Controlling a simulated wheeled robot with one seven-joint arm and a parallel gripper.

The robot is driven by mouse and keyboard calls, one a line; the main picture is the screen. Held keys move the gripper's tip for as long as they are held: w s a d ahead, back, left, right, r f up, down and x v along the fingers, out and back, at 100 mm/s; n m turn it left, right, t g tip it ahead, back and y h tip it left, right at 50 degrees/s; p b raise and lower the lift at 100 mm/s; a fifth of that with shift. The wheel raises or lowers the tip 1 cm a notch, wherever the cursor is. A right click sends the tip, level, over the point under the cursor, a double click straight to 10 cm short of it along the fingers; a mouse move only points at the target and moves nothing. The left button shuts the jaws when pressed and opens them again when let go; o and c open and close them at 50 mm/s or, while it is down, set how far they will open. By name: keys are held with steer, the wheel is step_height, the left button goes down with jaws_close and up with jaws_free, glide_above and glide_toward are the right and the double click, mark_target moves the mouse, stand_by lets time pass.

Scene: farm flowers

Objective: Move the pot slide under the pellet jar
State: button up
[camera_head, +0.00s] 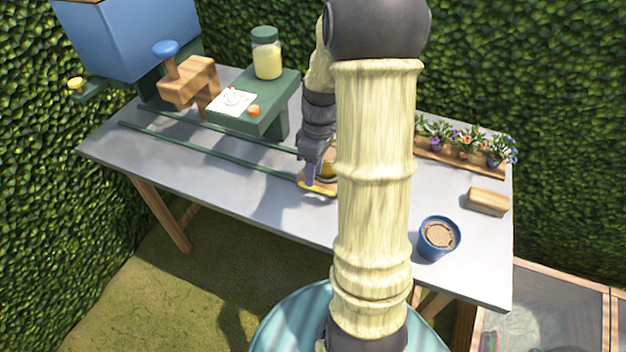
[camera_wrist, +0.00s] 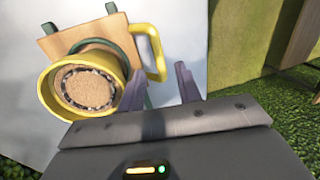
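The pot slide is a wooden plate (camera_wrist: 82,40) on two green rails, with a yellow pot (camera_wrist: 45,95) of brown grainy fill and a yellow handle (camera_wrist: 160,60). In the head view the slide (camera_head: 318,188) is at the rails' right end, partly hidden by my arm. My gripper (camera_head: 310,172) points down at it. In the wrist view the fingers (camera_wrist: 160,72) are apart, with the handle's near end showing between them; I cannot tell whether they touch it. The pellet jar (camera_head: 267,58), glass with a green lid and pale yellow contents, stands on a green stand (camera_head: 262,108) over the rails.
A wooden block with a blue knob (camera_head: 190,80) and a blue hopper (camera_head: 125,35) are at the left. The rails (camera_head: 215,152) run clear between stand and slide. A blue pot (camera_head: 438,238), wooden block (camera_head: 487,201) and flower planter (camera_head: 460,158) are at the right.

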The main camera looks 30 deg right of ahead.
steer(key=shift+x, duration=1.5)
jaws_close()
